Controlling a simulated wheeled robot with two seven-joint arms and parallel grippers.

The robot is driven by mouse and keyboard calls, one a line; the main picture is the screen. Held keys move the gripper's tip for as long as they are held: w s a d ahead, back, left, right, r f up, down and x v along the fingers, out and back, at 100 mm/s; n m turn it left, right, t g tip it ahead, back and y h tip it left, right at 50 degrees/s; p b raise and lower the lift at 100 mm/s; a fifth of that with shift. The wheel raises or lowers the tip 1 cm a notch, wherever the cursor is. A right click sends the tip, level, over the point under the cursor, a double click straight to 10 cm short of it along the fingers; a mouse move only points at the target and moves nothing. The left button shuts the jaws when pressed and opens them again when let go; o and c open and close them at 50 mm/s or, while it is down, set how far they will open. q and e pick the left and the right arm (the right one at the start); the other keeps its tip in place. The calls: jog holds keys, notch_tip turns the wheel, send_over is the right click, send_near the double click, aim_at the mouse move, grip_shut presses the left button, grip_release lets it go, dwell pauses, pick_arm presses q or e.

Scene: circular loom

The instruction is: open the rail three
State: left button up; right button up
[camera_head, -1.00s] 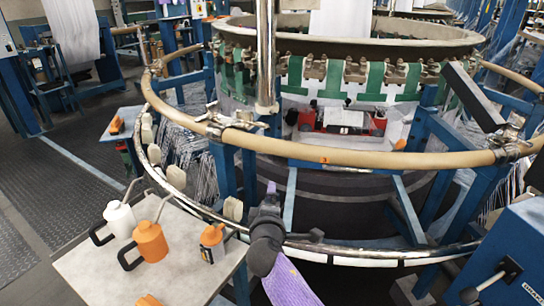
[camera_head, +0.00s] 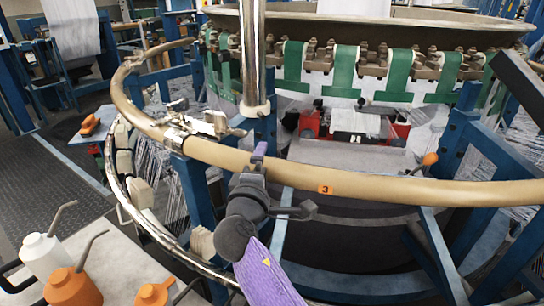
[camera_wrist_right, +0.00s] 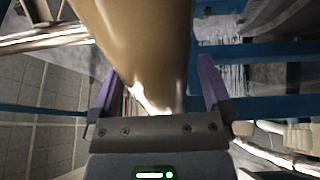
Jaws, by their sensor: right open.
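Rail three (camera_head: 390,188) is a tan curved tube with an orange "3" label, running across the front of the loom. A metal clamp (camera_head: 205,126) sits at its left part. My right gripper (camera_head: 258,158) is at the rail, left of the label. In the right wrist view the tan rail (camera_wrist_right: 140,45) runs between the two purple fingers of the open gripper (camera_wrist_right: 158,88). I cannot tell whether the fingers touch it. My left gripper is not in view.
A lower metal ring rail (camera_head: 145,225) curves below the tan one. Blue posts (camera_head: 190,195) stand behind the rail. A red-ended shuttle (camera_head: 355,124) sits inside the loom. A table at the lower left holds a white can (camera_head: 45,257) and an orange can (camera_head: 72,288).

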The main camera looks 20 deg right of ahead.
jog(key=shift+w, duration=0.1)
jog(key=shift+c, duration=0.3)
grip_shut()
